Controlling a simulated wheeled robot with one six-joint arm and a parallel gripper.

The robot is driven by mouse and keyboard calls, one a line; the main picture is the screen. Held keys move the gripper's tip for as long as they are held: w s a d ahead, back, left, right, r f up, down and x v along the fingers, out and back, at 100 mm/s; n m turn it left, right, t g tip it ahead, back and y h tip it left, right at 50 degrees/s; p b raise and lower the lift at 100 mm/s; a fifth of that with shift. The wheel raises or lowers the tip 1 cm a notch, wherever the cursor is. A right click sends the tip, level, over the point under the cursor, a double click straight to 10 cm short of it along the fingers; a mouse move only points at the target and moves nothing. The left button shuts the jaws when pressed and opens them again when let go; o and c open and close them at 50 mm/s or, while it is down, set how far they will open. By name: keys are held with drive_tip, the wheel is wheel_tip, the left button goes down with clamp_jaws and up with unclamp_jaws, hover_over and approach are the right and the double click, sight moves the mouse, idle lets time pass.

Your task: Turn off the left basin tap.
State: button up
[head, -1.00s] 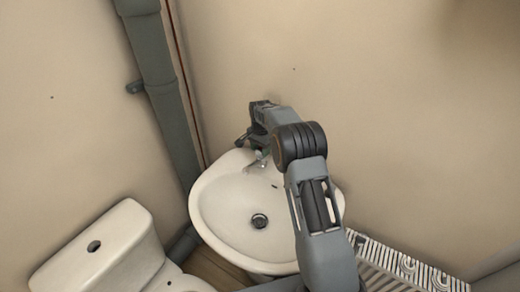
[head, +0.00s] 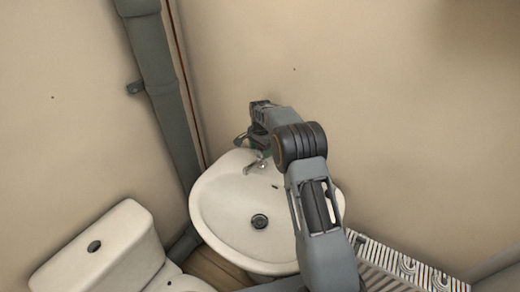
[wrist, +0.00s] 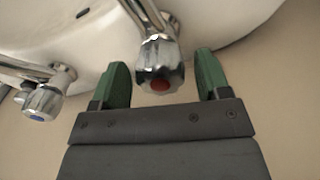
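Two chrome taps stand at the white basin (head: 225,205). In the wrist view, one tap with a red-marked knob (wrist: 159,66) lies between my gripper's green fingers (wrist: 162,78). My gripper is open, with a small gap showing on each side of that knob. The other tap, with a blue-marked knob (wrist: 43,103), is to the left, outside the fingers. In the head view, a chrome tap (head: 241,140) shows left of my gripper (head: 258,149), and a spout (head: 255,164) shows below it. My arm hides part of the tap area. I cannot tell whether water runs.
A toilet cistern (head: 95,250) stands at the lower left. A grey pipe (head: 153,80) runs down the corner. A patterned surface (head: 400,268) is at the lower right. The wall is close behind the basin; open air lies above it.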

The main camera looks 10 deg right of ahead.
drive_tip(key=shift+o, duration=0.3)
wheel_tip(320, 180, up, 14)
idle(0.5)
drive_tip(key=shift+f, duration=0.1)
